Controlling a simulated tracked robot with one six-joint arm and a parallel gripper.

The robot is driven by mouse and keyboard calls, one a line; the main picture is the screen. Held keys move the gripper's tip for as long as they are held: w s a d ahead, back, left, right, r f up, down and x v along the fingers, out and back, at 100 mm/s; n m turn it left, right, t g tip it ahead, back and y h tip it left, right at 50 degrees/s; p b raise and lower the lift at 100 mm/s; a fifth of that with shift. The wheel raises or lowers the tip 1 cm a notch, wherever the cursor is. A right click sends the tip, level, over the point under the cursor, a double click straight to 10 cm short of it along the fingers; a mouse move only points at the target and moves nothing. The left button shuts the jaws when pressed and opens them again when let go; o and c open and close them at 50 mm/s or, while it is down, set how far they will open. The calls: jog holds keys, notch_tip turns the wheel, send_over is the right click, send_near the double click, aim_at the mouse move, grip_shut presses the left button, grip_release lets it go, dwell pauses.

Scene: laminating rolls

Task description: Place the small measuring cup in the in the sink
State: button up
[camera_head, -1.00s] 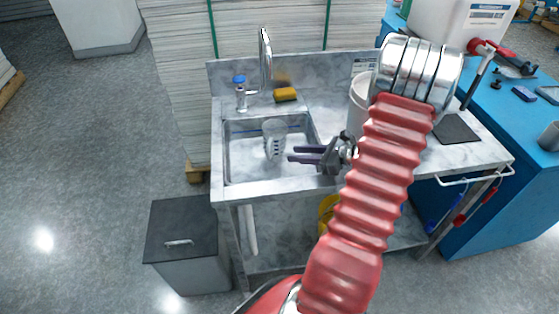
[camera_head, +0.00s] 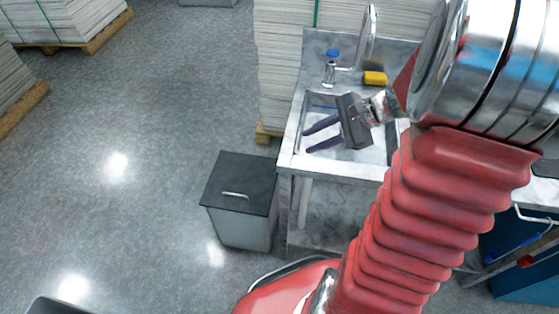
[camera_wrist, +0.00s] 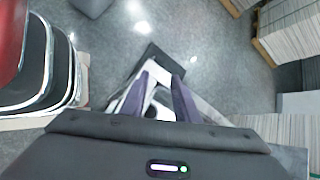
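The sink (camera_head: 312,112) is a pale grey basin set in a marbled counter, partly covered by my arm and gripper in the head view. My gripper (camera_head: 307,141) is over the left part of the basin, its two purple fingers apart and pointing left. The small clear measuring cup stood in the basin in the earlier head view. I cannot make it out now; my gripper may hide it.
A faucet (camera_head: 371,35) and a yellow sponge (camera_head: 375,78) are at the sink's back edge. A dark-lidded bin (camera_head: 240,182) stands left of the sink. Stacked sheets (camera_head: 283,65) rise behind it.

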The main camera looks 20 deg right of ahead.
jog(key=s+a+r+n+h, duration=0.7)
jog(key=s+a+r+n, duration=0.4)
jog(key=a+n, duration=0.4)
jog(key=n, duration=0.4)
jog(key=shift+s+r, duration=0.15)
jog(key=shift+s, duration=0.2)
